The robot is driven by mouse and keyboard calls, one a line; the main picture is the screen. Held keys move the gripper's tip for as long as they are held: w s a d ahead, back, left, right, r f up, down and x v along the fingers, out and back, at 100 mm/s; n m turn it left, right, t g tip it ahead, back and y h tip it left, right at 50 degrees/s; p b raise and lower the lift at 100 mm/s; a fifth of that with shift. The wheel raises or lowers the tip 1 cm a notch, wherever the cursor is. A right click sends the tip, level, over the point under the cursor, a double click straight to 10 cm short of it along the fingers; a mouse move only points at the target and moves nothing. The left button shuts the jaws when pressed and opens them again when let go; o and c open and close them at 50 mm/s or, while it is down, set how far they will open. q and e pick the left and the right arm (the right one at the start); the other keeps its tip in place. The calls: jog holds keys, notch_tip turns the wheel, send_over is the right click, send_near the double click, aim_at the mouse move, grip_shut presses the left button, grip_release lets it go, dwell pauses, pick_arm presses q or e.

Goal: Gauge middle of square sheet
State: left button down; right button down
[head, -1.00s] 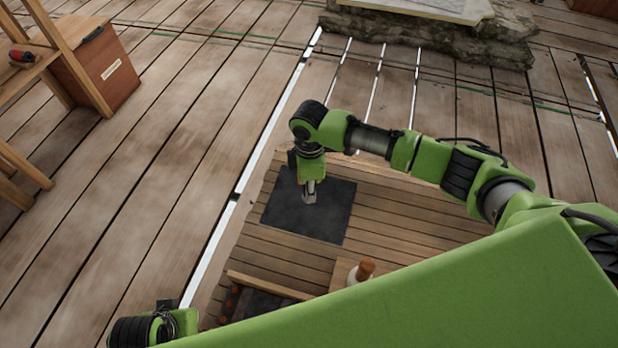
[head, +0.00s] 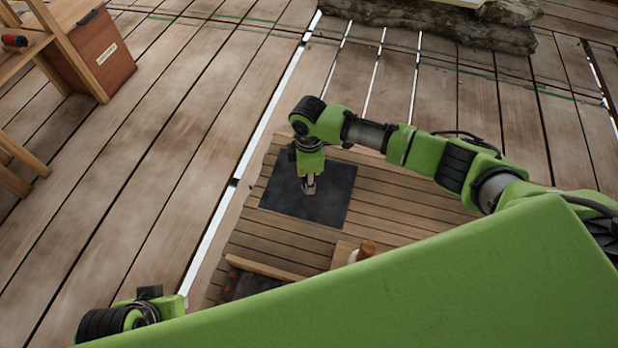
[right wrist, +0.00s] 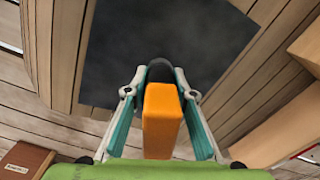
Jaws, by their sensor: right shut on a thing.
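The square sheet (head: 330,205) is dark grey and lies flat on a slatted wooden surface. It fills the upper middle of the right wrist view (right wrist: 155,35). My right gripper (head: 309,187) points down over the sheet. In the right wrist view the gripper (right wrist: 161,93) is shut on an orange block-shaped gauge (right wrist: 162,118) with a dark rounded end. That end overlaps the sheet's near part in the picture; I cannot tell whether it touches. Part of my left arm shows at the lower left of the head view, but its fingers are not visible.
A wooden bench (head: 70,25) and brown box (head: 100,62) stand at upper left. Stone blocks (head: 440,28) lie at the back.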

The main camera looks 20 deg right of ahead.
jog(key=c, duration=1.6)
grip_release()
jog(key=shift+r, duration=0.1)
notch_tip(320, 180, up, 12)
jog(key=shift+f, duration=0.1)
